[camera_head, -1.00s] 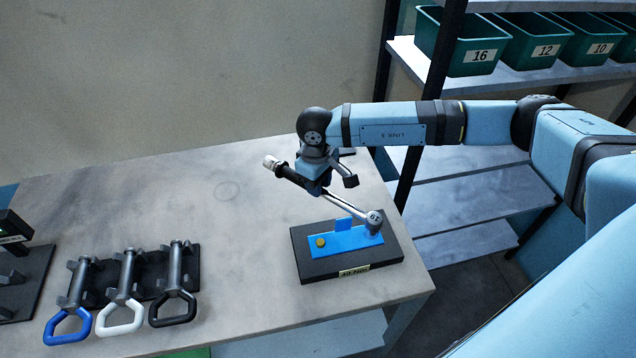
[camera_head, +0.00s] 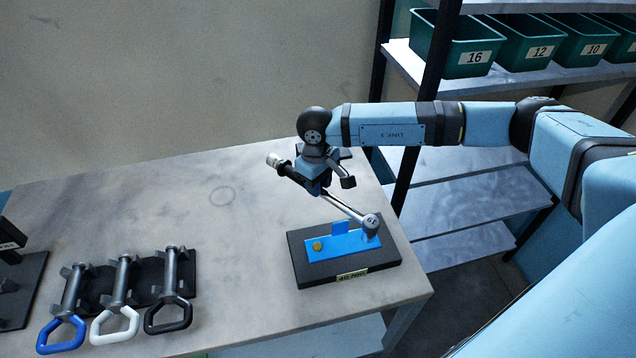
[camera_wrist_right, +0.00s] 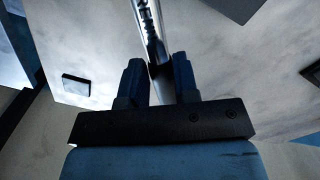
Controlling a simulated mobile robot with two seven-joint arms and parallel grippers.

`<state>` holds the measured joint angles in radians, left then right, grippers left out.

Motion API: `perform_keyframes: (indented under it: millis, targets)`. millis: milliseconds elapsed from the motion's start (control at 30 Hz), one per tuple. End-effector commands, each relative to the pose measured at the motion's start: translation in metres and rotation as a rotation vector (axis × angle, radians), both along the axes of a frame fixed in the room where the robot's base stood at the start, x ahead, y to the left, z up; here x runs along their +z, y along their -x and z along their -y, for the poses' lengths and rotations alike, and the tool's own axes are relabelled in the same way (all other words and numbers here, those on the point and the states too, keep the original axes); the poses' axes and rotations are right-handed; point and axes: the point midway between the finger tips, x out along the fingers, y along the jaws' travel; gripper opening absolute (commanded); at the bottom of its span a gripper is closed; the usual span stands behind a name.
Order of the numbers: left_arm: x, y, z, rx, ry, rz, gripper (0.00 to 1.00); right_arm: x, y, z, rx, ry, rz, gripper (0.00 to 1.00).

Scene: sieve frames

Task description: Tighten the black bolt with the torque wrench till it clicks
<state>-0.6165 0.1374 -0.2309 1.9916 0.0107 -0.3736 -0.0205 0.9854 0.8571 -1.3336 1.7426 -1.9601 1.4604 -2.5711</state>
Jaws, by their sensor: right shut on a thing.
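The torque wrench (camera_head: 345,207) has a bright steel shaft, a black grip with a pale end, and a round head marked 19. My right gripper (camera_head: 318,186) is shut on it near the grip. In the right wrist view the shaft (camera_wrist_right: 146,25) runs up between my two fingers (camera_wrist_right: 160,82). The wrench head rests over the right end of the blue plate on the dark fixture block (camera_head: 300,262). The black bolt cannot be seen; the head covers that spot. A brass-coloured bolt (camera_head: 318,246) shows on the plate's left. My left gripper is out of view.
A black rack holds three tools with blue (camera_head: 62,335), white (camera_head: 115,325) and black (camera_head: 168,317) loop handles on the table (camera_head: 235,245). Another dark stand (camera_head: 22,285) is at the left edge. Shelving with green bins (camera_head: 452,42) stands behind right. The table's middle is clear.

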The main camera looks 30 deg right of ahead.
Motion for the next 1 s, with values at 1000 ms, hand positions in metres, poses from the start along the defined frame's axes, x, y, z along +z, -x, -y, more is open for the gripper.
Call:
perform_keyframes:
  millis: [1000]
  targets:
    - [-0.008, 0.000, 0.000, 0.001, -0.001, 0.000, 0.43, 0.000, -0.005, 0.017, -0.111, 0.000, 0.001, 0.00]
